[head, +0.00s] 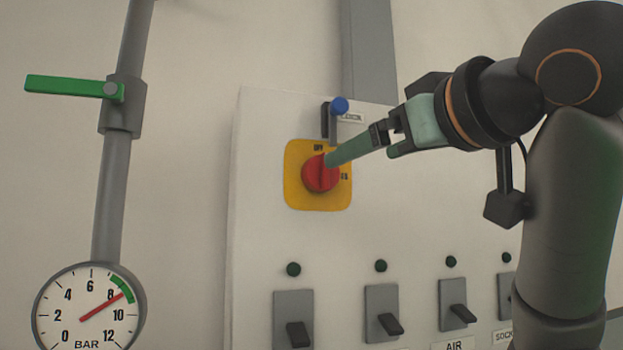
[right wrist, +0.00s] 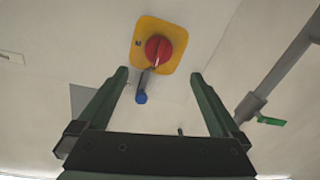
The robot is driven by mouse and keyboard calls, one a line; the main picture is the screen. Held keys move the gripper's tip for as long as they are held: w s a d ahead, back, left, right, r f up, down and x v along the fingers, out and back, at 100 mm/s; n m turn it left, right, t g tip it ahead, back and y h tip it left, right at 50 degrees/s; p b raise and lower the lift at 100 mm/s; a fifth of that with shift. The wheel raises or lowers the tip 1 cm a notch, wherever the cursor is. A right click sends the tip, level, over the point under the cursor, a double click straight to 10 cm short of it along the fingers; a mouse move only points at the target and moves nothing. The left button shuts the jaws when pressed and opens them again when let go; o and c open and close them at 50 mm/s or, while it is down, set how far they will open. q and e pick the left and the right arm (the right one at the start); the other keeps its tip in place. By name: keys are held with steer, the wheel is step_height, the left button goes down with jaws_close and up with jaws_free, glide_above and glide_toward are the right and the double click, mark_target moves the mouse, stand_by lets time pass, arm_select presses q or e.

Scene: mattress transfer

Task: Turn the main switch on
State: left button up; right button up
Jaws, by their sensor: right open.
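The main switch (head: 318,176) is a red rotary knob on a yellow plate (head: 298,195) on the white panel. An OFF label is above the knob and another label, partly hidden, is at its right. The knob's ridge looks roughly upright, towards OFF. My right gripper (head: 352,150) comes in from the right, with a green finger overlapping the knob's upper right edge; contact cannot be told. In the right wrist view its fingers (right wrist: 159,76) are spread and empty, and the knob (right wrist: 158,49) shows beyond and between the tips. My left gripper is not in view.
A blue-tipped lever (head: 339,105) stands just above the yellow plate, close to my right gripper. Several grey toggle switches (head: 381,312) with dark green lamps line the panel below. At left are a pipe with a green-handled valve (head: 75,87) and a pressure gauge (head: 88,310).

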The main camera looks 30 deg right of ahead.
mark_target(323, 173)
steer(key=w+d+p, duration=0.1)
steer(key=w+p, duration=0.4)
steer(key=w, duration=0.6)
steer(key=shift+w+d+r, duration=0.2)
steer(key=shift+w+d, duration=0.1)
steer(key=shift+d, duration=0.05)
steer(key=c, duration=1.3)
